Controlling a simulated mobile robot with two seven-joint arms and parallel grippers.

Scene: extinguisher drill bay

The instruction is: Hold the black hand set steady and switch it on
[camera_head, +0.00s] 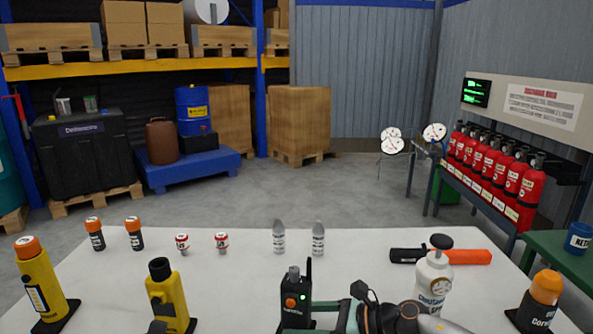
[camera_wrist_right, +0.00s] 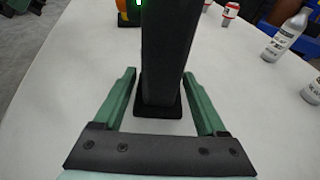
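The black hand set (camera_head: 293,303) stands upright at the near middle of the white table. It has a short antenna, an orange knob and a small lit green light. Its dark body (camera_wrist_right: 165,50) and base also show in the right wrist view. My right gripper (camera_head: 305,317) reaches in from the right at the hand set. In the right wrist view its green fingers (camera_wrist_right: 159,76) are open, one on each side of the hand set, with gaps beside the body.
Yellow torch-like units (camera_head: 168,296) stand to the left. A white bottle (camera_head: 433,277) and an orange-black tool (camera_head: 460,256) are to the right. Small orange-capped cans (camera_head: 95,238), red-white pieces (camera_head: 221,241) and grey bottles (camera_head: 318,240) stand farther back. Table between them is clear.

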